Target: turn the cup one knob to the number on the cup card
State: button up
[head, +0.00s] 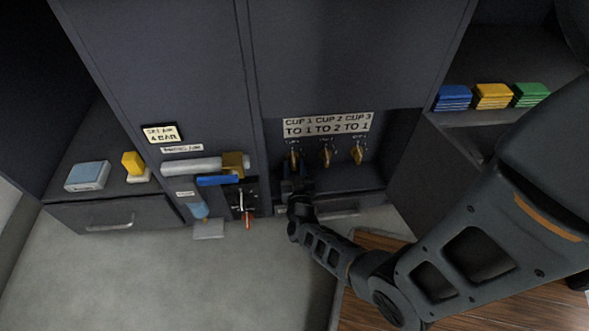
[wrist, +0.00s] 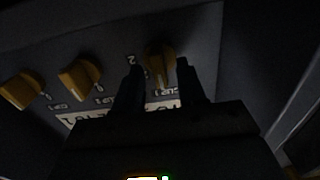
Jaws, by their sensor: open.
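The cup card (head: 328,125) reads "CUP 1 CUP 2 CUP 3" over "TO 1 TO 2 TO 1". Below it are three yellow knobs in a row on a dark panel. The cup one knob (head: 293,160) is the leftmost in the head view. My gripper (head: 292,180) is just in front of it and below it. In the wrist view the picture is turned over, and the cup one knob (wrist: 160,60) shows between the tips of my open gripper (wrist: 159,70). I cannot tell whether the fingers touch it. The number it points to is unclear.
The cup two knob (head: 326,155) and cup three knob (head: 358,154) are close to the right. A blue-handled grey pipe (head: 190,167) and a red-tipped lever (head: 247,217) are to the left. Blue, yellow and green stacks (head: 492,97) stand on the right shelf.

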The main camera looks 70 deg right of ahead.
grip_shut()
jog(key=shift+m, duration=0.3)
dwell(0.3)
jog(key=m+b, duration=0.2)
jog(key=m, duration=0.2)
jog(key=shift+s+f, duration=0.1)
jog(key=shift+f, duration=0.05)
jog(key=shift+m+b, duration=0.55)
jog(key=shift+m, duration=1.45)
grip_release()
